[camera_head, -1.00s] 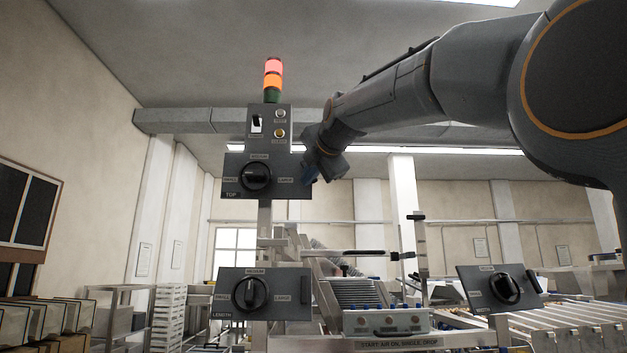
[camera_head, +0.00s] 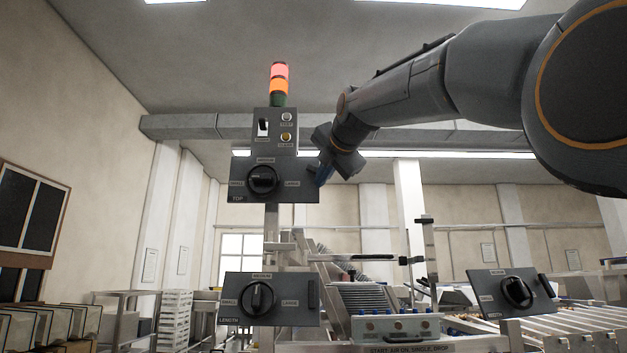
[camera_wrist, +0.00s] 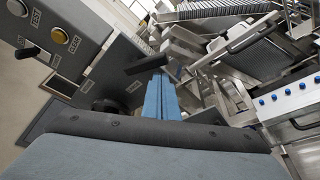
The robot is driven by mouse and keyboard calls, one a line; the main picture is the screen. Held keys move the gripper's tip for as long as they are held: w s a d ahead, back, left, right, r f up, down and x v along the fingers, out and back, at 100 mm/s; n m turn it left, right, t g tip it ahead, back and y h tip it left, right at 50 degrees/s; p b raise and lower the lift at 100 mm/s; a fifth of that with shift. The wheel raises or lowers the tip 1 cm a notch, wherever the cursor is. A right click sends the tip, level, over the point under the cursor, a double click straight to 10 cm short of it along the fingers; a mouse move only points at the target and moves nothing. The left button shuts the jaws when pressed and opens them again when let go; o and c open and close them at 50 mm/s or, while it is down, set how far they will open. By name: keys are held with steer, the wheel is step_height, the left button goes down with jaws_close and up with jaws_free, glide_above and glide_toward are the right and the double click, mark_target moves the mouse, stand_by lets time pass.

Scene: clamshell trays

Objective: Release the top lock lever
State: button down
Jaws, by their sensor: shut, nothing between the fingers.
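The grey TOP panel (camera_head: 238,190) hangs on the post below the signal tower, with a black knob (camera_head: 262,180) in its middle. My gripper (camera_head: 322,177) is at the panel's right edge, its blue fingers shut and empty. In the head view the gripper covers that edge, so the top lock lever does not show clearly there. In the wrist view a black bar, the likely top lock lever (camera_wrist: 146,65), sticks out from the panel just beyond my blue fingertips (camera_wrist: 158,78). I cannot tell whether they touch. The knob also shows in the wrist view (camera_wrist: 105,105).
The LENGTH panel (camera_head: 236,310) is below, with its own black lever (camera_head: 312,293) at its right edge. A third knob panel (camera_head: 490,303) is at the lower right. A control box (camera_head: 395,327) and a conveyor frame stand below.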

steer(key=f+b, duration=0.1)
steer(key=a+f+b, duration=0.1)
steer(key=f, duration=0.1)
steer(key=shift+a+f+b, duration=0.15)
steer(key=shift+f+b, duration=0.1)
steer(key=shift+b, duration=0.1)
steer(key=a+r+b+v, duration=0.1)
steer(key=b+v, duration=0.2)
steer(key=v, duration=0.7)
steer(key=shift+a, duration=0.15)
steer(key=shift+r, duration=0.1)
